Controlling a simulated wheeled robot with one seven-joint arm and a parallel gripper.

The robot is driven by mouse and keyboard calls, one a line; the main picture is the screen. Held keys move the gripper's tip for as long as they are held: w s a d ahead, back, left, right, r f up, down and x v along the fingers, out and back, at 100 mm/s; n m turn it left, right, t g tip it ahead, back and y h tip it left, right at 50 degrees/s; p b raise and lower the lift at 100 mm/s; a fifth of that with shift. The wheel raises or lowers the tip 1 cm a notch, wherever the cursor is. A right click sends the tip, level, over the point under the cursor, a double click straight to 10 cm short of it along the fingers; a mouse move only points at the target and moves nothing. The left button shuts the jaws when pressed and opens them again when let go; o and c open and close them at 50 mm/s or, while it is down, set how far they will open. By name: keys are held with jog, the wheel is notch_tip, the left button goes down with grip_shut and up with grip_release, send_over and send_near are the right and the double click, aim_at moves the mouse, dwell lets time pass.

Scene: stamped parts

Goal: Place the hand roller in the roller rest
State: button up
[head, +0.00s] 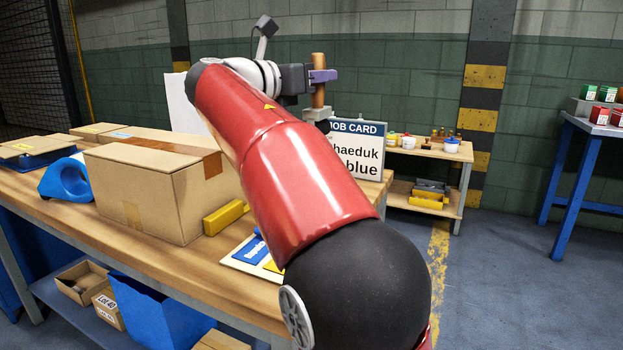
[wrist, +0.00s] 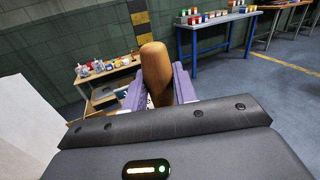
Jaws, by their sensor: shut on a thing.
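The hand roller shows as an upright brown wooden handle (head: 318,88) in the head view, with a dark grey part (head: 317,114) at its lower end. My gripper (head: 321,76) has purple fingers shut around the handle, above the far end of the workbench near the job card. In the wrist view the brown handle (wrist: 155,70) stands between the two purple fingers of my gripper (wrist: 160,92); its lower end is hidden there. I cannot make out the roller rest in either view; my red arm covers part of the bench.
A job card sign (head: 356,150) stands under the gripper. On the workbench (head: 150,262) are a large cardboard box (head: 145,190), a blue tape dispenser (head: 68,180) and a yellow block (head: 224,217). A wooden shelf unit (head: 425,150) with pots stands behind; a blue table (head: 590,130) is at right.

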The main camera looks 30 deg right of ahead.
notch_tip(320, 180, down, 16)
jog(key=b, duration=0.4)
jog(key=shift+f, duration=0.1)
jog(key=o, duration=1.1)
jog(key=shift+c, duration=0.2)
jog(key=v, duration=1.2)
jog(key=shift+p, duration=0.3)
jog(key=shift+s, duration=0.1)
